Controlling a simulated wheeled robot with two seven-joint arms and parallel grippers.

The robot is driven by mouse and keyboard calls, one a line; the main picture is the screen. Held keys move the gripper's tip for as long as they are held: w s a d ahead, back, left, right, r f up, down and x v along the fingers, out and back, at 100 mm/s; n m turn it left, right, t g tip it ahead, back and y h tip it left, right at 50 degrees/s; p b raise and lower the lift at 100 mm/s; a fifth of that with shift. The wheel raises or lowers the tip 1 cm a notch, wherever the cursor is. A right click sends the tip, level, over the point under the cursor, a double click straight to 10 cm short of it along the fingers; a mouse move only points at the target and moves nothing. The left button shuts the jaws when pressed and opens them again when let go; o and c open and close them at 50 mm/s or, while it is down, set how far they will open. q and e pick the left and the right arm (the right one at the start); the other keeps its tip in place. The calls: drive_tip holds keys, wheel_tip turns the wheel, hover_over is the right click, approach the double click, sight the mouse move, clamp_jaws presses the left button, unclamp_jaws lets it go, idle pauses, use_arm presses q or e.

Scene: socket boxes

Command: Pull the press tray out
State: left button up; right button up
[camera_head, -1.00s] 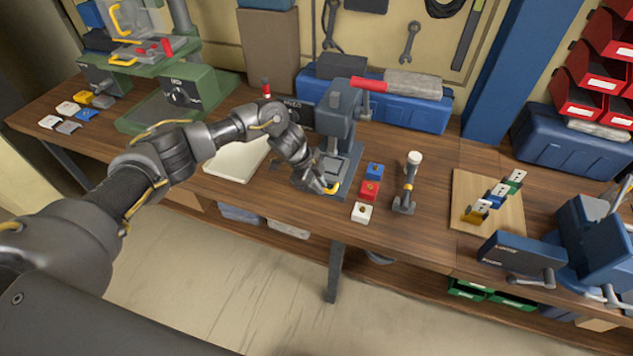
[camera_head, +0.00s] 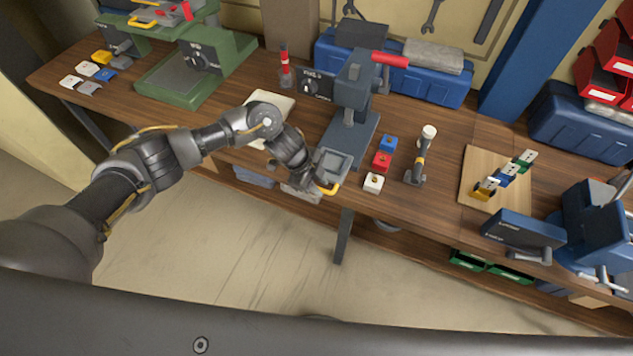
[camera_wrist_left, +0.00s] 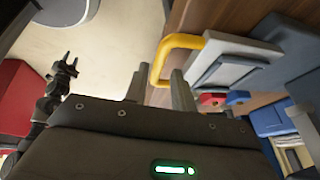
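The press (camera_head: 353,88) is a dark grey-blue machine with a red lever, standing near the middle of the bench. Its shallow grey tray (camera_head: 334,162) sticks out of the front of the base, close to the bench's front edge. A yellow handle (camera_head: 330,190) is on the tray's front; it shows large in the left wrist view (camera_wrist_left: 180,42). My right gripper (camera_wrist_left: 70,62) shows small at the left of the wrist view, fingers apart and empty.
Blue, red and white blocks (camera_head: 381,161) stand in a row right of the tray. A grey tool (camera_head: 419,160) with a white top stands beyond them. A white pad (camera_head: 268,108) lies left of the press. The floor before the bench is open.

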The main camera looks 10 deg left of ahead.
use_arm(q)
drive_tip(key=shift+o, duration=0.5)
drive_tip(key=shift+a, duration=0.1)
drive_tip(key=shift+a+r, duration=0.1)
drive_tip(key=shift+r, duration=0.15)
drive_tip(key=b+v, duration=0.1)
drive_tip(key=v, duration=0.9)
drive_tip(key=shift+b, duration=0.4)
drive_tip(key=shift+r, duration=0.1)
